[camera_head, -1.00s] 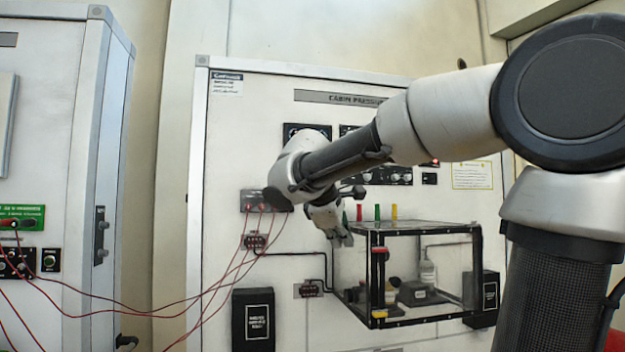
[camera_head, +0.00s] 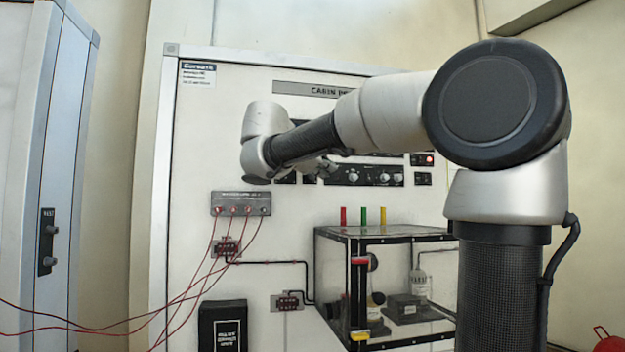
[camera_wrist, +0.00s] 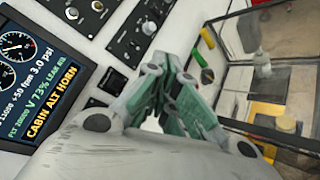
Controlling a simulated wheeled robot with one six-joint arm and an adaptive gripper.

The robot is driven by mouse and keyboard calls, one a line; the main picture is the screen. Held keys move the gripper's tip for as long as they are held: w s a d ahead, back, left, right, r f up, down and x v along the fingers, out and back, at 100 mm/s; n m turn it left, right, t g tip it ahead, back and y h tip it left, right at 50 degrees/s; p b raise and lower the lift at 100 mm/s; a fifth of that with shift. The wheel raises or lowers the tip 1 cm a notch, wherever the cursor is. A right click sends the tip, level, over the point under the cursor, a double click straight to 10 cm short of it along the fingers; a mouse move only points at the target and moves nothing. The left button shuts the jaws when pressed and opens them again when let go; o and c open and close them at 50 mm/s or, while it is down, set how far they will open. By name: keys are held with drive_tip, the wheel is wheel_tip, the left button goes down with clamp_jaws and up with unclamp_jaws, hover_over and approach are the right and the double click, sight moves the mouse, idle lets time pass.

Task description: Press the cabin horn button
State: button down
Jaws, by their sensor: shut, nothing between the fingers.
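My gripper (camera_head: 326,168) is shut and empty, in front of the cabin pressure panel (camera_head: 190,140) near a row of knobs. In the wrist view its fingers (camera_wrist: 176,66) are together and point at the panel's lower black strips. A screen (camera_wrist: 45,85) at the left of the wrist view shows "CABIN ALT HORN" in yellow. A black strip with several knobs (camera_head: 366,175) lies right of the gripper in the head view, with a small black switch plate (camera_head: 422,179) beyond it. I cannot tell which control is the cabin horn button.
Red cables (camera_head: 205,270) hang from a grey terminal block (camera_head: 240,204) at the left. A red lamp (camera_head: 429,160) is lit.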

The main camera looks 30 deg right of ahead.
sight(311, 177)
drive_tip(key=w+d, duration=0.2)
drive_tip(key=w, duration=0.6)
drive_tip(key=shift+w+d, duration=0.25)
idle(1.4)
drive_tip(key=shift+w+d, duration=0.1)
drive_tip(key=shift+w, duration=0.3)
drive_tip(key=shift+w+d, duration=0.1)
drive_tip(key=shift+w, duration=0.3)
idle(0.7)
drive_tip(key=shift+s+a, duration=0.2)
drive_tip(key=shift+s, duration=0.6)
